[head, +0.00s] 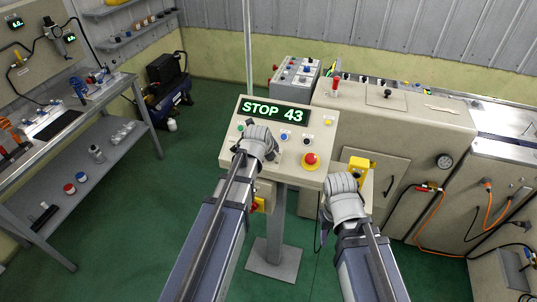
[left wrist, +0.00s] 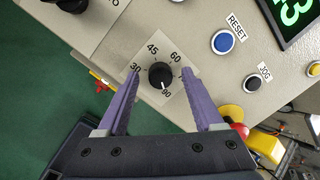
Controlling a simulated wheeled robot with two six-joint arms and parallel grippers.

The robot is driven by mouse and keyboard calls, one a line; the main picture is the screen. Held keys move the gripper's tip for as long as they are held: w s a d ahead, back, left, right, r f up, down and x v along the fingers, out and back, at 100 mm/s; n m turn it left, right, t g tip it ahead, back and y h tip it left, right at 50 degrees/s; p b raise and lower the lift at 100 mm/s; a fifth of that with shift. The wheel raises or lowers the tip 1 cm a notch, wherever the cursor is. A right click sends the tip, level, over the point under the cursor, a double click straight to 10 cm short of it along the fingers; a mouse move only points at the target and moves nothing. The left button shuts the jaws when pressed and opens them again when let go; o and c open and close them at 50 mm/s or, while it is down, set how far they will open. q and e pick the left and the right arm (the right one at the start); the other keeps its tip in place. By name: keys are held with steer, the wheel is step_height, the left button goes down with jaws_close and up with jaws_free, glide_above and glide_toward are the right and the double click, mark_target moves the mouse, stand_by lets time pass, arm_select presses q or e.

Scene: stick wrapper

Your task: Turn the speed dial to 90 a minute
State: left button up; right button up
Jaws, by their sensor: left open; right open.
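The speed dial (left wrist: 161,75) is a black round knob on a pale plate marked 30, 45, 60 and 90, with one mark between 60 and 90 partly hidden by a finger. Its white pointer line is at the lower edge, toward 90. My left gripper (left wrist: 160,73) is open, its purple fingers on either side of the knob, apparently clear of it. In the head view my left wrist covers the dial. The display (head: 274,110) on the control panel (head: 311,177) reads STOP 43. My right gripper (head: 342,184) is open in front of the panel's right side; its fingers are hard to see.
The panel also carries a blue RESET button (left wrist: 222,41), a black JOG button (left wrist: 252,83) and a red emergency stop (head: 310,160). A yellow box (head: 359,167) is near my right gripper. A workbench (head: 112,98) stands at left; green floor between is clear.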

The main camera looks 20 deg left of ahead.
arm_select(q)
steer(key=p+v, duration=0.6)
steer(key=v, duration=0.1)
steer(key=shift+s+r, duration=0.2)
steer(key=shift+r, duration=0.05)
steer(key=s+d+f+n+g+b, duration=0.3)
steer(key=s+d+f+n+b, duration=0.2)
steer(key=s+n, duration=0.5)
steer(key=s+d+f+n+g+y+b, duration=0.1)
steer(key=s+d+f+n+g+b, duration=0.3)
steer(key=n, duration=0.8)
steer(key=s+d+f+b, duration=0.2)
steer(key=s+d+f, duration=0.2)
steer(key=s+f, duration=0.1)
steer(key=shift+s+f+n, duration=0.4)
steer(key=shift+s, duration=0.15)
steer(key=shift+d, duration=0.15)
